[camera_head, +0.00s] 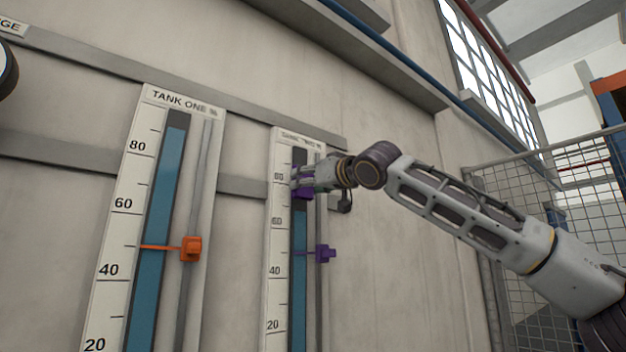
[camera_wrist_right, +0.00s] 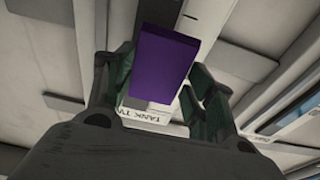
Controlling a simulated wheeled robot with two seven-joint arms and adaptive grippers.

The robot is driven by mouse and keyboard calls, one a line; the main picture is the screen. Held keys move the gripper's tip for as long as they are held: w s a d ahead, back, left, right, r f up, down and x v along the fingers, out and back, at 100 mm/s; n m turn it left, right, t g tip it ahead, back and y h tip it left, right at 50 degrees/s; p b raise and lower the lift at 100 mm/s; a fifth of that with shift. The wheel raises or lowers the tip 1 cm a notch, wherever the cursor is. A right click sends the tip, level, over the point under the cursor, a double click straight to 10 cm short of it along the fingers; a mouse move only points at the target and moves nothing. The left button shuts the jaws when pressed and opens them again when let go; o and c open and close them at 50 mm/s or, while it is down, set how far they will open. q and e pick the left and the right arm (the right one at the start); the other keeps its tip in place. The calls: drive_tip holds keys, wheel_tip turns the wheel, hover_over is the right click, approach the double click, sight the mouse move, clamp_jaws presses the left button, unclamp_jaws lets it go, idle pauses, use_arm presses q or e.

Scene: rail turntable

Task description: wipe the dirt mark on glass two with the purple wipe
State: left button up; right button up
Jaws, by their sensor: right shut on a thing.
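The tank two gauge (camera_head: 283,215) stands on the wall, with a white scale, a dark and blue glass column (camera_head: 299,272) and a purple slider (camera_head: 324,253) near the middle. My right gripper (camera_head: 304,182) is at the upper part of this glass, shut on the purple wipe (camera_head: 302,194). In the right wrist view the purple wipe (camera_wrist_right: 165,62) fills the space between the fingers (camera_wrist_right: 165,85), in front of the gauge. I cannot tell whether the wipe touches the glass. No dirt mark shows; the gripper and wipe hide part of the glass. My left gripper is not in view.
The tank one gauge (camera_head: 128,235) with an orange slider (camera_head: 191,249) stands to the left. Grey rails (camera_head: 240,187) cross the wall behind the gauges. A wire mesh fence (camera_head: 570,185) stands at the right. The wall between gauge two and the fence is bare.

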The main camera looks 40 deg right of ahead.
drive_tip(key=shift+w, duration=0.4)
drive_tip(key=shift+w+d+p, duration=0.15)
drive_tip(key=shift+w+p, duration=0.15)
drive_tip(key=shift+w, duration=0.9)
idle(1.3)
drive_tip(key=shift+d, duration=0.2)
drive_tip(key=shift+s+d, duration=0.15)
drive_tip(key=shift+d, duration=0.8)
drive_tip(key=shift+s+d, duration=0.15)
drive_tip(key=shift+d, duration=0.75)
drive_tip(key=shift+w, duration=0.1)
drive_tip(key=shift+a, duration=0.15)
drive_tip(key=shift+w+a, duration=0.15)
drive_tip(key=shift+a, duration=0.8)
drive_tip(key=shift+w+a, duration=0.1)
drive_tip(key=shift+a, duration=0.85)
drive_tip(key=shift+s, duration=0.15)
